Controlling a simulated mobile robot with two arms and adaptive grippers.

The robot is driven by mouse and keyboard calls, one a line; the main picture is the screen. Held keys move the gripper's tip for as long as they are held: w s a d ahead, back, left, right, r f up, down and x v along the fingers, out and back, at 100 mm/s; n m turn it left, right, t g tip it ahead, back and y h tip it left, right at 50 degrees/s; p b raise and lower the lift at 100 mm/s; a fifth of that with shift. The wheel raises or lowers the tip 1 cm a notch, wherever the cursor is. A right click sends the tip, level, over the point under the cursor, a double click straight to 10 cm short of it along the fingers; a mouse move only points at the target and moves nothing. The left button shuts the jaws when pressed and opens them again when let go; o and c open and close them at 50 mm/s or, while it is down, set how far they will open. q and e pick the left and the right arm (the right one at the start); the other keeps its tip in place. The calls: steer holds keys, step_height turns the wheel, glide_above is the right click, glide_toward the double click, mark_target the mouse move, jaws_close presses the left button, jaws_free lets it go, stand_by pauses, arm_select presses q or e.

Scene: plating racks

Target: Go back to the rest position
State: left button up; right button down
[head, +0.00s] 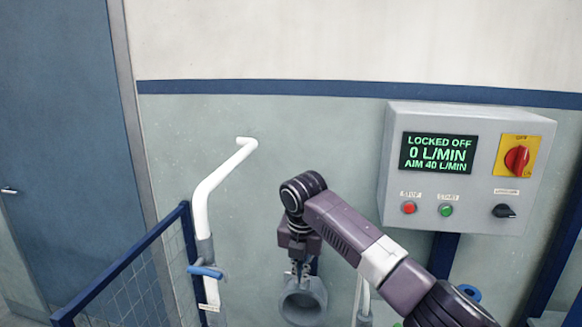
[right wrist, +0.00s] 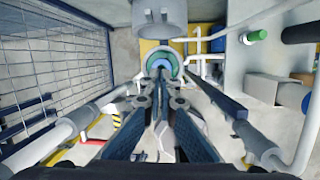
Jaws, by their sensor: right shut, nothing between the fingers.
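My right gripper (head: 299,270) points down in front of the wall in the head view, with my purple arm reaching in from the lower right. In the right wrist view its fingers (right wrist: 160,80) are together with nothing between them. A grey round fitting (head: 303,303) with an open mouth shows just below the fingertips in the head view. I cannot tell whether they touch. What looks like the same fitting (right wrist: 160,14) is at the top of the right wrist view. My left gripper is not in view.
A control box (head: 382,165) on the right reads "LOCKED OFF 0 L/MIN AIM 40 L/MIN". It has a red rotary switch (head: 517,159). A white pipe (head: 205,195) with a blue valve handle (head: 205,271) stands left of my gripper, beside a blue mesh fence (head: 125,262). Pipes flank my fingers in the wrist view.

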steer(key=s+a+f+m+y, duration=0.3)
steer(key=s+f+m, duration=0.8)
steer(key=s+f, duration=0.75)
steer(key=s+d+f+m+h, duration=0.1)
steer(key=s+d+f+m, duration=0.1)
steer(key=s+d+m, duration=0.9)
steer(key=s+d+f+m+h, duration=0.2)
steer(key=s+d+m, duration=0.75)
steer(key=s, duration=0.25)
step_height(320, 180, down, 32)
steer(key=s+n+b, duration=0.1)
steer(key=s+b, duration=0.2)
steer(key=b, duration=0.3)
arm_select(q)
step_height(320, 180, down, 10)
steer(key=b, duration=0.4)
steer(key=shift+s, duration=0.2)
arm_select(e)
steer(key=s+d+f+g, duration=0.1)
steer(key=s+f, duration=0.7)
steer(key=f, duration=0.2)
steer(key=s+d+f, duration=0.2)
steer(key=s+f, duration=0.6)
steer(key=f, duration=0.1)
steer(key=shift+s+d+f+g, duration=0.15)
steer(key=shift+d+f+g, duration=0.15)
steer(key=shift+f+g, duration=0.1)
